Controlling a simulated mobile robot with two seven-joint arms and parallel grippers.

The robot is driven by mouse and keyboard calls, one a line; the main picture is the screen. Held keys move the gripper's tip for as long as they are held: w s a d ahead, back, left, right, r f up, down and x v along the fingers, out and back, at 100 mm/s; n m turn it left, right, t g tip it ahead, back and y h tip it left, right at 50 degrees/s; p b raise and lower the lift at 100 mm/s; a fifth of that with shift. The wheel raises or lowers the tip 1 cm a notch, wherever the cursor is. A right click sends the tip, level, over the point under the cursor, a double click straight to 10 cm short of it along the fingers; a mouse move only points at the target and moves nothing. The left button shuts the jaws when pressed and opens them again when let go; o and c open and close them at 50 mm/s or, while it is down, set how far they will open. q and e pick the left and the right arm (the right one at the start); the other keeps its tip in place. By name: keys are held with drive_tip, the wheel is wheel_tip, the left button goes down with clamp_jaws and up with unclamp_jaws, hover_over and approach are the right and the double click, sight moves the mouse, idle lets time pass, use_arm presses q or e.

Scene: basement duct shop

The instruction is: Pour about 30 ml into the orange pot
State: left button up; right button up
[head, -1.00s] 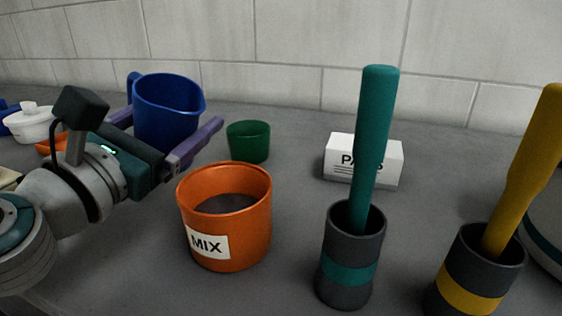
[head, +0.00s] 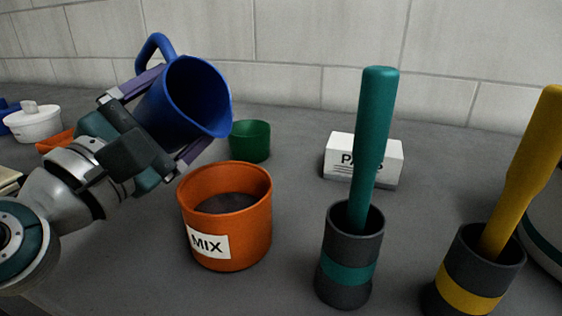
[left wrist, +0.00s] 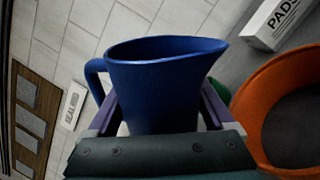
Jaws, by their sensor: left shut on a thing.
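The orange pot (head: 255,228) with a MIX label stands upright on the grey table and has dark contents inside. It also shows at the right of the left wrist view (left wrist: 256,100). My left gripper (head: 160,125) is shut on a blue jug (head: 187,98), with a purple finger on each side of its body. The jug is raised and tilted to the right, its spout above and behind the pot's left rim. The jug also fills the middle of the left wrist view (left wrist: 160,85). No stream shows, and I cannot see liquid in the jug. My right gripper is out of view.
A green cup (head: 250,140) stands just behind the pot. A white PADS box (head: 340,165) is behind right. Teal (head: 345,285) and yellow-banded (head: 460,285) holders with tall sticks stand at right. A white lidded pot (head: 35,123) is at far left.

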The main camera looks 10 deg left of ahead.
use_arm(q)
drive_tip(key=shift+d+r+m+h, duration=0.15)
drive_tip(key=shift+r+m+h, duration=0.35)
drive_tip(key=shift+m, duration=0.4)
drive_tip(key=shift+s+d+f+m, duration=0.1)
drive_tip(key=shift+d+f+m, duration=0.1)
drive_tip(key=shift+m, duration=0.7)
drive_tip(key=shift+w+a+h, duration=0.3)
drive_tip(key=shift+w+a+m, duration=0.25)
drive_tip(key=shift+a+m, duration=0.05)
drive_tip(key=shift+a, duration=0.05)
drive_tip(key=shift+a+r+m, duration=0.2)
drive_tip(key=shift+a+m, duration=0.1)
drive_tip(key=shift+a, duration=0.45)
drive_tip(key=shift+a+r+m, duration=0.15)
drive_tip(key=shift+m, duration=0.25)
idle(0.4)
